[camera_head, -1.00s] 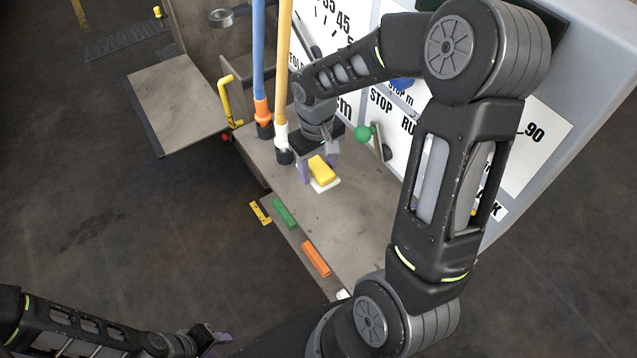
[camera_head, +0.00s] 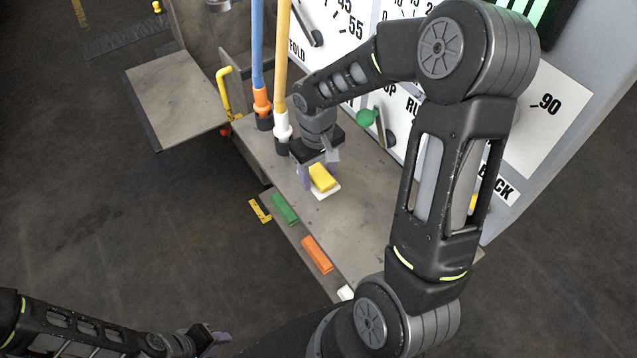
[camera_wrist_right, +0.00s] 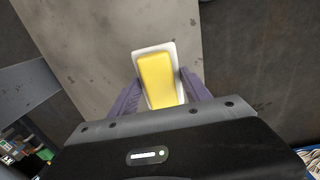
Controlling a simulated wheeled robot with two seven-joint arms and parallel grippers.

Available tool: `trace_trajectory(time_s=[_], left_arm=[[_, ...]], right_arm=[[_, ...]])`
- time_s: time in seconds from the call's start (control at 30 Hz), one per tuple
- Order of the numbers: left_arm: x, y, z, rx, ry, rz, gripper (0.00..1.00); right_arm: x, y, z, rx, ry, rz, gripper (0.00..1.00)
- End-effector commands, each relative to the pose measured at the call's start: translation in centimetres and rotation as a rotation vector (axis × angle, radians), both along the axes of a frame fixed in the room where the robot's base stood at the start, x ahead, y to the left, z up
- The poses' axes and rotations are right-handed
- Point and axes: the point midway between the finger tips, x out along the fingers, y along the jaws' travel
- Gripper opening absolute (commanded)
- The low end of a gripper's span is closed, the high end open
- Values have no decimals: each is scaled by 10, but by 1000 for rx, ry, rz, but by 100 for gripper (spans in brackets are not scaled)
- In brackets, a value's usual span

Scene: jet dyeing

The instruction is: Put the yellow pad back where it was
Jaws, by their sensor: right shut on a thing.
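The yellow pad (camera_head: 321,178) is on a white base (camera_head: 327,192) over the grey ledge in front of the panel. In the right wrist view the pad (camera_wrist_right: 157,80) lies between the two purple fingers. My right gripper (camera_head: 318,177) is shut on the pad, pointing down at it. Whether the white base touches the ledge cannot be told. My left gripper (camera_head: 216,338) is low at the left, far from the pad; its jaws are too small to read.
A green block (camera_head: 284,210), an orange block (camera_head: 317,256) and a yellow piece (camera_head: 260,211) lie along the ledge's front side. Blue (camera_head: 257,50) and yellow (camera_head: 282,60) hoses stand left of my right gripper.

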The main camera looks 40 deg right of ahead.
Motion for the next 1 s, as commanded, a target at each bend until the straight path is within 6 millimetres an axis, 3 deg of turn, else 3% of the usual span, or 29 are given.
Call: trace_trajectory(time_s=[0.3, 0.77, 0.8, 1.0], left_arm=[[2, -1, -26, -4, -6, -1, 36], [3, -1, -30, -5, -9, -1, 36], [3, -1, -28, -5, -8, -2, 36], [3, -1, -28, -5, -9, -1, 36]], right_arm=[[0, 0, -37, 0, 2, 0, 18], [0, 0, -43, 0, 0, 0, 18], [0, 0, -41, 0, 0, 0, 59], [0, 0, -41, 0, 1, 0, 75]])
